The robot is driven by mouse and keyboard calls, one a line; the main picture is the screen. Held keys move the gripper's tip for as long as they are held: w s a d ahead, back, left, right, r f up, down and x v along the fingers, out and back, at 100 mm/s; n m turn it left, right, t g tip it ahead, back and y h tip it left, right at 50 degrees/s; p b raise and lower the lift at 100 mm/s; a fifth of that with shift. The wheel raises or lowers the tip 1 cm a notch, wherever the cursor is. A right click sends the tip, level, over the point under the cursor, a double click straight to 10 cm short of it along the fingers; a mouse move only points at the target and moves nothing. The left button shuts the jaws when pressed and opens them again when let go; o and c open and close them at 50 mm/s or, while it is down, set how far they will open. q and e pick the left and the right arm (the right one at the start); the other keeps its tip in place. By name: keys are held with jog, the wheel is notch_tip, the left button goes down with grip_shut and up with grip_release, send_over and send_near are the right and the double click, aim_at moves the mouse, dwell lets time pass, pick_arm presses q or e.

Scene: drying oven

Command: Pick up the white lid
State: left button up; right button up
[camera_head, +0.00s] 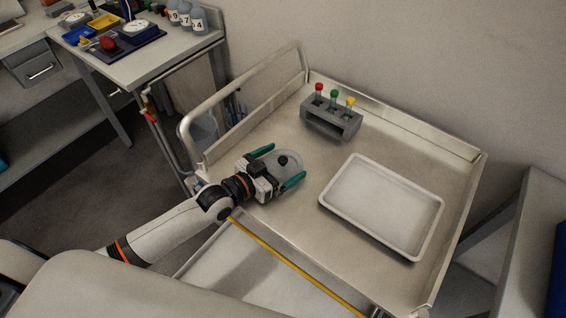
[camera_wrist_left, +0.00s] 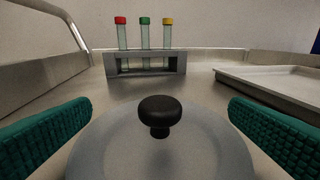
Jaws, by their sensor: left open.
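A round, pale grey-white lid with a black knob (camera_wrist_left: 160,112) lies on the metal cart. In the head view the lid (camera_head: 287,172) sits between the fingers of my left gripper. My left gripper (camera_head: 276,166) is open, its two teal fingers on either side of the lid. In the left wrist view the knob stands centred between the fingers (camera_wrist_left: 158,130), with clear space on both sides of it. Whether anything is under the lid cannot be told. My right gripper is not in view.
A grey rack with three capped tubes (camera_head: 332,118) stands behind the lid. A white tray (camera_head: 336,203) lies to the right. The metal cart (camera_head: 400,160) has raised edges and a rail (camera_head: 240,88) at its left. Bare surface lies between rack and tray.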

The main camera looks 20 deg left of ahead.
pick_arm(q)
jog(key=shift+w+d+f, duration=0.15)
jog(key=shift+w+d, duration=0.15)
jog(key=shift+w, duration=0.1)
jog(key=shift+c, duration=0.3)
jog(key=c, duration=0.6)
